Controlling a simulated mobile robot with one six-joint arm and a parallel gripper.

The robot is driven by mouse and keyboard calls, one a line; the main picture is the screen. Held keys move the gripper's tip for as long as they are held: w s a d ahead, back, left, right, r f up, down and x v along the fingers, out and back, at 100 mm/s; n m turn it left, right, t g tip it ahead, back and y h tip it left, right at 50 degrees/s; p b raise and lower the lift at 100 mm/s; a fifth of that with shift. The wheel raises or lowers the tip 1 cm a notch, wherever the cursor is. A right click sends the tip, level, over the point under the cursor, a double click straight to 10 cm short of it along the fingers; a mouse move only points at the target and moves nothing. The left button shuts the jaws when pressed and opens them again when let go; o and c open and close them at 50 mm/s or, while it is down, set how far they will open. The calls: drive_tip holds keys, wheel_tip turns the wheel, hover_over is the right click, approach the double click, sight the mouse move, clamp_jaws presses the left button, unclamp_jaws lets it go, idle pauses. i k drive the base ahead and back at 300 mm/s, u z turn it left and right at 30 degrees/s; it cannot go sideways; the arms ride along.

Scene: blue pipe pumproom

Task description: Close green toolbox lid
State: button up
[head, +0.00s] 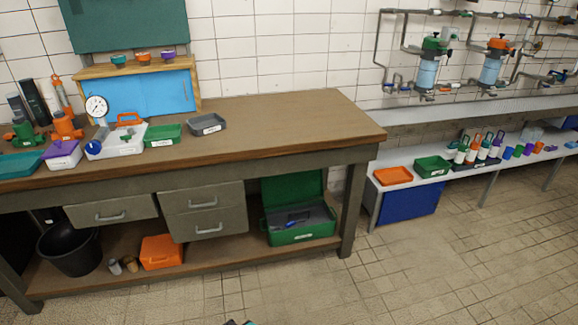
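The green toolbox (301,238) stands on the lower shelf of the workbench, right of the drawers. Its green lid (291,187) is up, standing steeply at the back of the box under the bench top. The grey inside shows, with a blue item and a dark item lying in it. Only a small dark and teal tip of my gripper (239,322) shows at the bottom edge of the head view. It is well in front of the bench, apart from the toolbox. Whether its fingers are open or shut is hidden.
An orange box (161,251), small jars and a black bucket (70,249) are left of the toolbox. The bench leg (352,210) stands just right of it. The wooden bench top (270,125) is above. The tiled floor (400,275) in front is clear.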

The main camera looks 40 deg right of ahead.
sight(283, 189)
drive_tip(key=z, duration=0.5)
drive_tip(key=i, duration=0.65)
drive_tip(key=z, duration=0.65)
drive_tip(key=i, duration=0.5)
drive_tip(key=z, duration=0.25)
